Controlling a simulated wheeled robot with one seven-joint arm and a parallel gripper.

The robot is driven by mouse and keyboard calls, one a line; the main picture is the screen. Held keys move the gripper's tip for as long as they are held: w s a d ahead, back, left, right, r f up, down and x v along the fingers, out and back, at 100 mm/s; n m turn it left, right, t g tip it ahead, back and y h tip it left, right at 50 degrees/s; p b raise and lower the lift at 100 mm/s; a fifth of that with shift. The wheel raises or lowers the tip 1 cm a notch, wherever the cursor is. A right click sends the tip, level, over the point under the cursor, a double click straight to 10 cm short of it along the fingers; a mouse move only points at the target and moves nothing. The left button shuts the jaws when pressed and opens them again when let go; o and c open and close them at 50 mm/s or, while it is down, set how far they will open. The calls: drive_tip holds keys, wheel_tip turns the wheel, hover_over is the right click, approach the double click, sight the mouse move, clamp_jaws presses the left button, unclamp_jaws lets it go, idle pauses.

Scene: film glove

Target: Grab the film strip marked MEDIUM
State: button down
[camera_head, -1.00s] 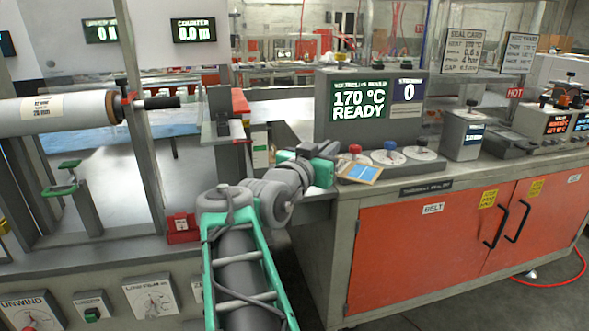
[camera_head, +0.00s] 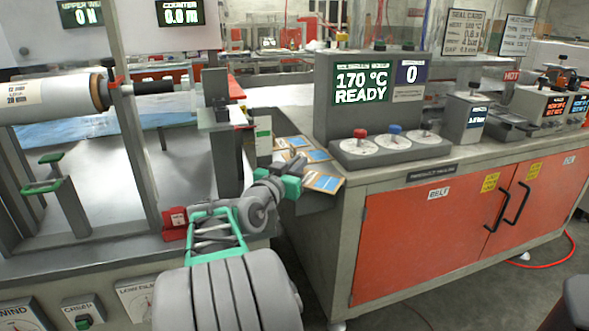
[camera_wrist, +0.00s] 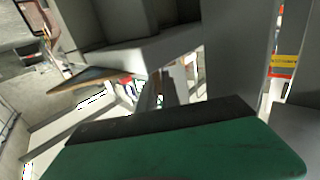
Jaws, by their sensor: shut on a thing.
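Several tan-bordered cards with blue faces, which look like the film strips, lie on the counter corner left of the READY display. The nearest strip (camera_head: 325,183) is just right of my gripper, another (camera_head: 317,155) lies behind it, and one (camera_head: 293,142) is farther back. Their markings are too small to read, so I cannot tell which is MEDIUM. My gripper (camera_head: 297,166) is at the strips' left side, shut on what seems to be a film strip; its grip is mostly hidden. In the wrist view, a green-and-black part of my gripper (camera_wrist: 180,145) fills the lower part.
The display box (camera_head: 372,92) and a base with three dials (camera_head: 392,147) stand behind and right of the strips. A red box (camera_head: 175,223) and upright frame posts are left of my arm. Orange cabinet doors (camera_head: 425,245) face the floor at right.

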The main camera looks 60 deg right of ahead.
drive_tip(key=shift+s+d, duration=0.1)
drive_tip(key=shift+s, duration=0.05)
drive_tip(key=shift+f, duration=0.1)
drive_tip(key=c, duration=1.6)
unclamp_jaws()
drive_tip(key=shift+o, duration=0.2)
